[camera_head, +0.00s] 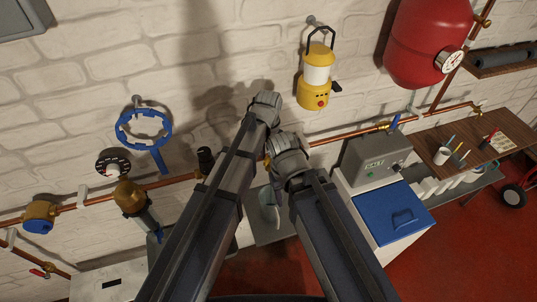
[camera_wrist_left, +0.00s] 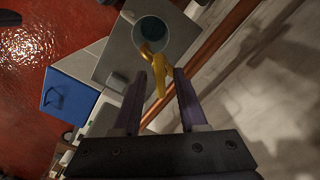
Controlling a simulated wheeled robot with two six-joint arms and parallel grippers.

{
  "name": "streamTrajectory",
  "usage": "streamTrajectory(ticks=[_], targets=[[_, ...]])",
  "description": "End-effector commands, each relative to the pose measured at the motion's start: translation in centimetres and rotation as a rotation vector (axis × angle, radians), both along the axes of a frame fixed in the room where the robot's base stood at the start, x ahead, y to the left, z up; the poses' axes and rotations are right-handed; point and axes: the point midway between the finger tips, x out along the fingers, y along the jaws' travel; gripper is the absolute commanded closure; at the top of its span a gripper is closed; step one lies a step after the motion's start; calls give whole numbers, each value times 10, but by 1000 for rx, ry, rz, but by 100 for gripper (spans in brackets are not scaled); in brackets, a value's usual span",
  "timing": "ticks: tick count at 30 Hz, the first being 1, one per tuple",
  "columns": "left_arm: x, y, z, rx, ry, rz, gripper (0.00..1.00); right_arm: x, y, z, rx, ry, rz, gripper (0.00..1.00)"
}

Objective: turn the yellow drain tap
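The yellow drain tap (camera_wrist_left: 159,72) shows in the left wrist view, with its long lever reaching back between my left fingers. My left gripper (camera_wrist_left: 158,74) is open, one finger on each side of the lever. I see a gap on both sides, so the fingers do not appear to grip it. A grey bucket (camera_wrist_left: 150,33) with a darker inside is beyond the tap. In the head view my arm links cover most of the tap area, and the left fingers cannot be made out. I cannot make out my right gripper in either view.
A copper pipe (camera_head: 348,138) runs along the white brick wall. A yellow lantern (camera_head: 316,84) and a blue ring (camera_head: 144,128) hang above it. A grey unit with a blue lid (camera_head: 393,213) stands right, near a wooden bench (camera_head: 470,142). Red floor (camera_head: 470,245) is open at lower right.

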Motion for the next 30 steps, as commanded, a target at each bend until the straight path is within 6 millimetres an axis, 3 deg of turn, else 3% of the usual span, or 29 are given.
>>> streamTrajectory(ticks=[14, 30], targets=[[0, 0, 9, 0, 0, 0, 55, 0, 0, 9, 0, 0, -1, 50], [0, 0, 74, 0, 0, 0, 55, 0, 0, 74, 1, 1, -8, 50]])
